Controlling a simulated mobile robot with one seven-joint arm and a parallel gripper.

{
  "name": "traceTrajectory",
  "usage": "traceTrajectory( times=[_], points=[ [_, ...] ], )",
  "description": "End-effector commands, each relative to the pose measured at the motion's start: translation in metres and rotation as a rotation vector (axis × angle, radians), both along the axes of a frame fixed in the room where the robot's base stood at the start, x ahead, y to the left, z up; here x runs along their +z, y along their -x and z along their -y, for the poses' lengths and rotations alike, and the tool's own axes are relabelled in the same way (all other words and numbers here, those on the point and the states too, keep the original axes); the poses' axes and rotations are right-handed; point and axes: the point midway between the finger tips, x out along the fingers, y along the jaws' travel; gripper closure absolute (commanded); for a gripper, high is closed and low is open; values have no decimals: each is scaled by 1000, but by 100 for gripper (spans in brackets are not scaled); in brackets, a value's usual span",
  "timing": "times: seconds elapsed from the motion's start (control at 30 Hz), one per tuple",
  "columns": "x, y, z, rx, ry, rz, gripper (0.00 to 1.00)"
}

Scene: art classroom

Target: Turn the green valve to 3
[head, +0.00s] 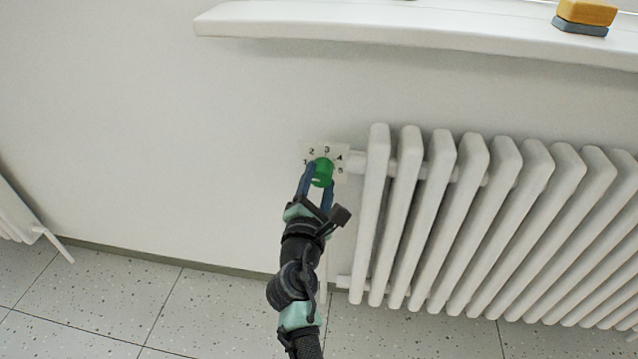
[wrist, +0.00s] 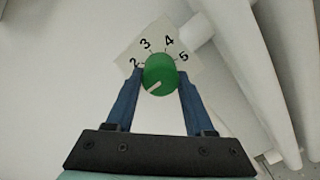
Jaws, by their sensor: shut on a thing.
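The green valve (head: 323,172) is a round knob on the wall at the radiator's left end; it also shows in the wrist view (wrist: 160,72). A white number plate (head: 340,152) lies behind it, with 1 to 5 around the knob in the head view. In the wrist view 2, 3, 4 and 5 are readable, and 1 is hidden. A white pointer line (wrist: 153,87) on the knob's face points lower left, below the 2 and away from the 3. My gripper (wrist: 159,80) is shut on the valve, one blue finger on each side.
The white ribbed radiator (head: 440,215) stands close to the right of the valve, joined by a pipe. A white windowsill (head: 400,32) juts out above, with a yellow and grey block (head: 584,15) on it. The wall to the left is bare.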

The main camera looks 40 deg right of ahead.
Motion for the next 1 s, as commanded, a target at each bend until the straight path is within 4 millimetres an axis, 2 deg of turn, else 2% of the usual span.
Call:
traceTrajectory(
  times=[1.0],
  points=[
    [-3, 0, -1, 0, -630, 733, 100]
  ],
)
